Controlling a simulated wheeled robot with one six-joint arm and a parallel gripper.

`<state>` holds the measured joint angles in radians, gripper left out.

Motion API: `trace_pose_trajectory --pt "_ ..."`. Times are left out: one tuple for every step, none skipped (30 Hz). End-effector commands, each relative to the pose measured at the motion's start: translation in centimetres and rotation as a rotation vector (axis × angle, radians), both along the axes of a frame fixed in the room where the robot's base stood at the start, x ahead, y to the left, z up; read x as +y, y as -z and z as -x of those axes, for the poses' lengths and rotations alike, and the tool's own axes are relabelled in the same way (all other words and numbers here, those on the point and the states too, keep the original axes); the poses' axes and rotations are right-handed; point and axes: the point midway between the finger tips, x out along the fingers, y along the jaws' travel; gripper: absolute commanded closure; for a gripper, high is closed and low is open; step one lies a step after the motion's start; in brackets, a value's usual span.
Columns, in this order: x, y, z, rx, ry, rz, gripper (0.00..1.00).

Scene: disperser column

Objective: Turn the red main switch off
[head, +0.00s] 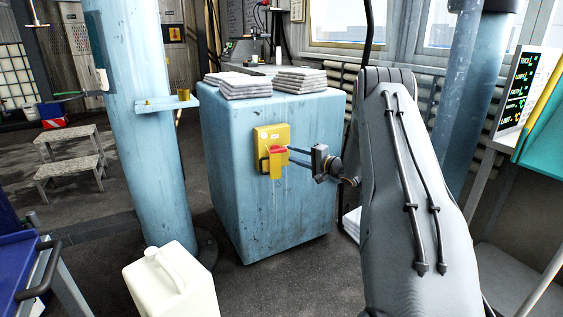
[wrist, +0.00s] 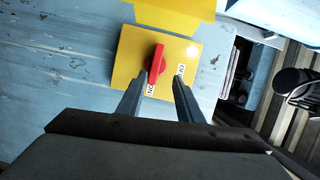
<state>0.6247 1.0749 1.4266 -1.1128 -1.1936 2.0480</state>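The red main switch (head: 278,149) is a rotary handle on a yellow plate (head: 272,134) on the front of the blue cabinet (head: 228,168). In the wrist view the red handle (wrist: 157,63) is elongated and slightly tilted, with its lower end towards a small white label (wrist: 151,89). A second white label (wrist: 180,70) is to its right; the lettering is hard to read. My gripper (head: 289,156) reaches in from the right. In the wrist view its open fingers (wrist: 160,77) point at the plate, with the handle's lower part between the tips, closer to the left one. Contact cannot be told.
Folded cloths (head: 238,85) lie on top of the cabinet. A blue column (head: 148,130) with a small shelf stands to its left. A white canister (head: 170,285) is in the foreground, beside a blue cart (head: 18,270). A display panel (head: 518,90) is at the right.

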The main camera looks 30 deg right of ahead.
Motion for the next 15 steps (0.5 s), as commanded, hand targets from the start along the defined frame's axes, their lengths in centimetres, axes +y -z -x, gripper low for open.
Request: trace_pose_trajectory --pt "-0.5 1.0 0.3 -0.006 -0.020 -0.036 0.67" --pt "-0.6 1.2 0.4 -0.008 -0.032 -0.055 0.67" --pt "-0.7 1.3 0.6 -0.011 -0.044 -0.074 0.67" --pt "-0.7 1.5 0.6 -0.012 -0.052 -0.084 0.67" --pt "-0.7 1.6 0.6 -0.011 -0.057 -0.093 0.67" --pt "-0.6 1.6 0.5 -0.012 -0.062 -0.099 0.67" --pt "-0.5 1.6 0.3 -0.013 -0.064 -0.102 0.67" --pt "-0.4 1.6 0.1 -0.012 -0.066 -0.102 0.67" --pt "-0.1 1.5 -0.4 -0.012 -0.066 -0.103 0.67" --pt "0.0 1.5 -0.7 -0.012 -0.066 -0.102 0.67" --pt "0.2 1.5 -1.1 -0.013 -0.066 -0.103 0.67" --pt "0.5 1.5 -1.8 -0.014 -0.065 -0.102 0.67" --pt "0.7 1.5 -2.2 -0.014 -0.065 -0.102 0.67" --pt "0.9 1.5 -2.7 -0.013 -0.065 -0.102 0.67" --pt "1.1 1.6 -3.2 -0.013 -0.064 -0.102 0.67"
